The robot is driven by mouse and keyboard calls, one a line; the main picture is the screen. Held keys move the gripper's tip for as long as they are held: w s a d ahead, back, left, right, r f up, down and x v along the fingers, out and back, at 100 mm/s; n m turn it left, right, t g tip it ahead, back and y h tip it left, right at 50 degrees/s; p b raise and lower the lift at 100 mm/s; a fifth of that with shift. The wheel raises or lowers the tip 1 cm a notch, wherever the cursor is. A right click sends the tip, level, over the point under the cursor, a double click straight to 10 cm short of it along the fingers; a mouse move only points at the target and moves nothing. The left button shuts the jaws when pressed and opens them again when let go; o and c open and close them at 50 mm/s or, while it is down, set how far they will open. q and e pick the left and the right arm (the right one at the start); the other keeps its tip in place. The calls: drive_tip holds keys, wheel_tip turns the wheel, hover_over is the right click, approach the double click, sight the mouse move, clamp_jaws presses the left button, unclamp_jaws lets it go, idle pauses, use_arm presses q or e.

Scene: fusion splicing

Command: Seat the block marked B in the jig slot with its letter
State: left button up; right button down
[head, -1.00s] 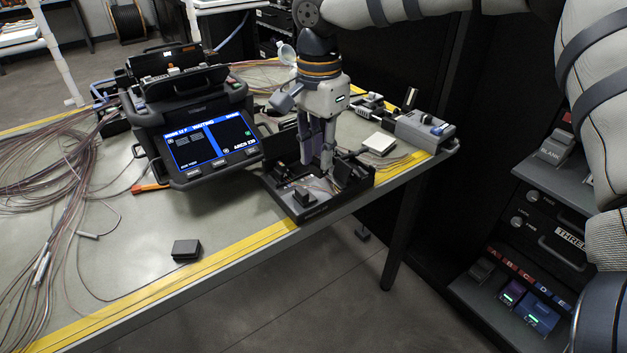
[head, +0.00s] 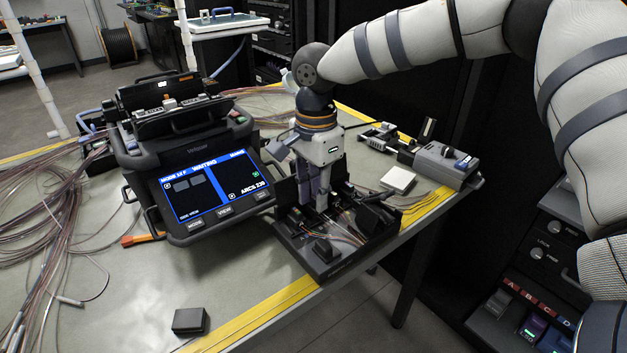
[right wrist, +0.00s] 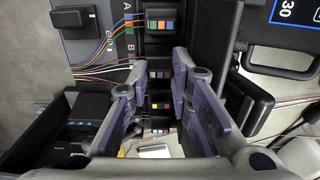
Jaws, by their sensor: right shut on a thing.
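My right gripper (head: 316,203) reaches straight down into the black jig tray (head: 330,262) at the table's front right edge. In the right wrist view its purple finger pads are on both sides of a small dark block (right wrist: 160,104) with coloured marks, and the gripper is shut on it. I cannot read a letter on this block. The jig shows letters A and B beside its slots. Another dark block (right wrist: 160,23) with coloured squares sits beside A. I cannot tell whether the held block touches the slot bottom. My left gripper is not in view.
The splicer (head: 196,175), its screen reading WAITING, stands left of the tray. A loose dark block (head: 188,320) lies on the front of the table. A grey device (head: 440,163) and a white pad (head: 398,179) are to the right. Fibre bundles cover the table's left.

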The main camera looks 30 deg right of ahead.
drive_tip(key=shift+f, duration=0.1)
drive_tip(key=c, duration=1.4)
unclamp_jaws()
drive_tip(key=shift+o, duration=0.2)
drive_tip(key=shift+w, duration=0.1)
drive_tip(key=shift+r, duration=0.4)
wheel_tip(320, 180, up, 11)
drive_tip(key=shift+s, duration=0.25)
